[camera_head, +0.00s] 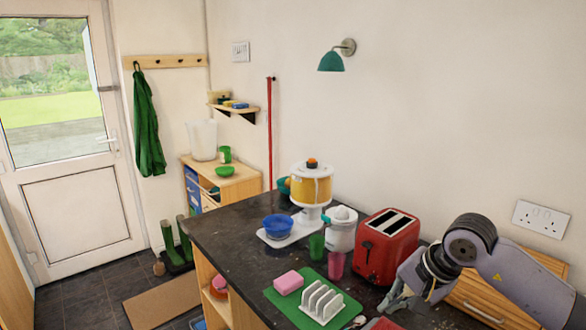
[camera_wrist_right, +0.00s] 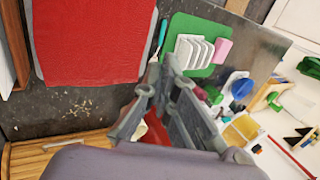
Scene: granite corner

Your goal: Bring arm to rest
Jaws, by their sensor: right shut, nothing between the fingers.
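My right arm comes in from the lower right in the head view. Its gripper (camera_head: 398,298) is shut and empty, low in front of the red toaster (camera_head: 388,246) and above the dark worktop (camera_head: 232,248). In the right wrist view the gripper (camera_wrist_right: 166,82) shows with nothing held between its fingers. It covers part of a red thing behind it there. My left arm and gripper are not in either view.
A wooden box with slats (camera_head: 484,298) stands behind my right arm. A green mat (camera_head: 283,302) bears a white rack (camera_head: 321,302) and a pink sponge (camera_head: 288,282). Two cups, a white jar and a juice dispenser (camera_head: 311,186) stand behind. A red flat thing (camera_wrist_right: 92,40) lies near.

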